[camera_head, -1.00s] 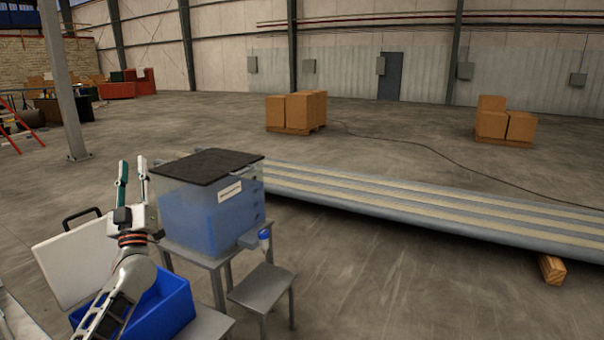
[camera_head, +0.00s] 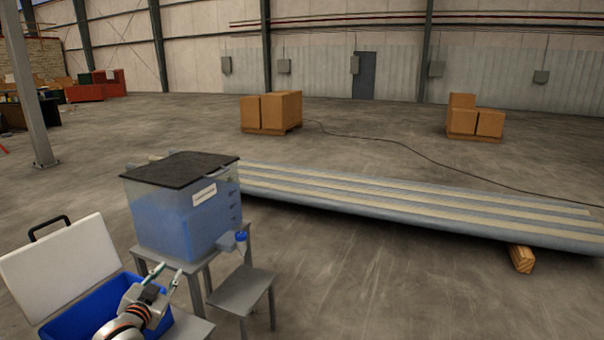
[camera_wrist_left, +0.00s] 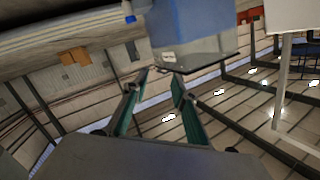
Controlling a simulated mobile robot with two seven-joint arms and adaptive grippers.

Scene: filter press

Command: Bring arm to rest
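My left gripper (camera_head: 162,278) is low at the lower left of the head view, in front of the blue bin. Its two fingers are apart with nothing between them. In the left wrist view the green-padded fingers (camera_wrist_left: 155,105) are also spread and empty, with the blue tank (camera_wrist_left: 195,30) beyond them. The tank (camera_head: 180,225), with a black lid and a small tap, stands on a grey table behind the gripper in the head view. My right gripper is not in view.
A blue bin (camera_head: 62,323) and a white case or board with a black handle (camera_head: 60,268) are at lower left. A low grey stool (camera_head: 241,292) stands right of the gripper. A long striped beam (camera_head: 400,205) crosses the floor.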

